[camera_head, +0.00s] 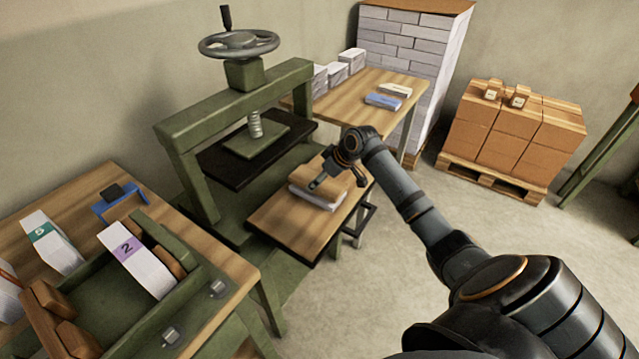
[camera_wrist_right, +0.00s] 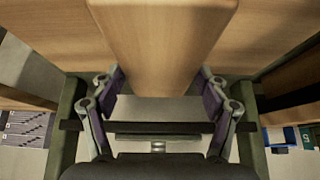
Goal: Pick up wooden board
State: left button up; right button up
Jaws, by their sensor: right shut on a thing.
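A light wooden board (camera_head: 312,186) lies on a white stack of sheets (camera_head: 318,200) on the wooden shelf (camera_head: 290,228) in front of the press, in the head view. My right gripper (camera_head: 338,180) reaches over it from the right and is shut on it. In the right wrist view the board (camera_wrist_right: 160,45) runs between the two fingers of the right gripper (camera_wrist_right: 160,98), touching or nearly touching both. Part of the board is hidden behind the gripper. My left gripper is not in view.
The green press (camera_head: 235,110) with its handwheel stands behind the shelf. A table with numbered booklets (camera_head: 137,262) is at the left. A back table (camera_head: 350,98) holds white stacks and a blue booklet. A carton pallet (camera_head: 515,130) stands at the right; floor between is clear.

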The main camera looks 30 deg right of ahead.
jog(key=v, duration=0.9)
jog(key=shift+s+d, duration=0.15)
jog(key=shift+s, duration=0.1)
jog(key=shift+s+d+r+b, duration=0.15)
jog(key=shift+s+d+b, duration=0.05)
jog(key=shift+s, duration=0.25)
jog(key=shift+s+d+r+b, duration=0.1)
jog(key=shift+s+d+b, duration=0.1)
jog(key=shift+s, duration=0.25)
jog(key=s+d+r+p, duration=0.2)
jog(key=s+p, duration=0.4)
jog(key=p, duration=1.2)
jog(key=shift+r, duration=0.65)
